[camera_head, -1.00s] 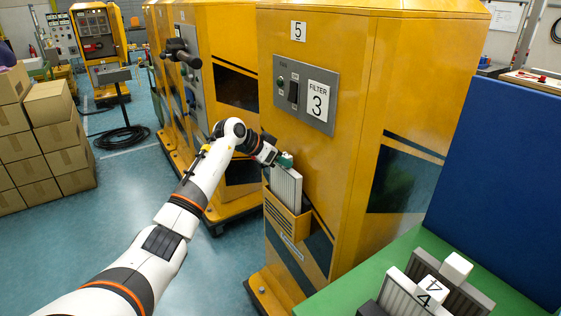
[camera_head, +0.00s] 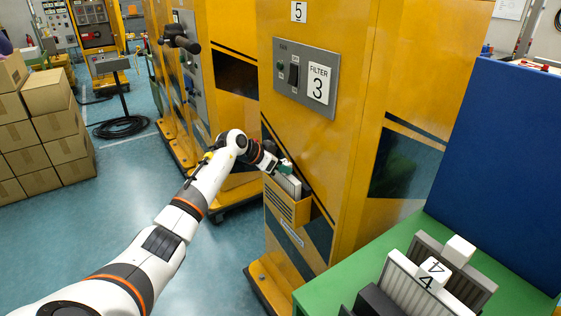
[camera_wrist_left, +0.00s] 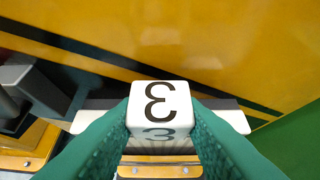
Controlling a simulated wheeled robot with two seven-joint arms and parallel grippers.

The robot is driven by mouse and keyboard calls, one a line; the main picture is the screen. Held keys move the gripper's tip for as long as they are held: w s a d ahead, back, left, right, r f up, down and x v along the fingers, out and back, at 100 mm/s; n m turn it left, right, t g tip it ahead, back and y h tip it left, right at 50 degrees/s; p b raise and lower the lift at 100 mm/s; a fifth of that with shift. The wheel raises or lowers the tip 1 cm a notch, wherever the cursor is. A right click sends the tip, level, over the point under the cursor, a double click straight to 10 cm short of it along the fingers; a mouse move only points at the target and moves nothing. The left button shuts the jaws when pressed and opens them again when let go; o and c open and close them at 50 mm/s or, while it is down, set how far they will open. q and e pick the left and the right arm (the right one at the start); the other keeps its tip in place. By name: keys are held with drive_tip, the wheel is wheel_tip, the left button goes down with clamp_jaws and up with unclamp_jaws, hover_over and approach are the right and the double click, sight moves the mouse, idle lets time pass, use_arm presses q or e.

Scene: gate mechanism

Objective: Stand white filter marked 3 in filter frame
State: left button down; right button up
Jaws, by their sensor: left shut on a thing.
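The white filter marked 3 (camera_head: 291,186) stands mostly inside the yellow filter frame (camera_head: 287,207) on the front of the yellow cabinet, with only its upper part showing above the rim. My left gripper (camera_head: 284,167) is shut on the filter's top handle. In the left wrist view the white handle block marked 3 (camera_wrist_left: 160,108) sits between the green fingers of my left gripper (camera_wrist_left: 160,125). The filter's white top edge shows on both sides of the block. Whether the filter touches the frame's bottom is hidden. My right gripper is not in view.
A green table (camera_head: 345,268) at the lower right holds a white filter marked 4 (camera_head: 405,282) and a grey filter. A blue panel (camera_head: 500,170) stands behind it. A panel with a FILTER 3 label (camera_head: 318,82) is above the frame. Cardboard boxes (camera_head: 45,135) stand far left.

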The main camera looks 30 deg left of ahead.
use_arm(q)
drive_tip(key=shift+f, duration=0.2)
idle(0.5)
drive_tip(key=c, duration=0.9)
unclamp_jaws()
drive_tip(key=shift+f, duration=0.1)
drive_tip(key=v, duration=1.2)
drive_tip(key=shift+d+f, duration=0.1)
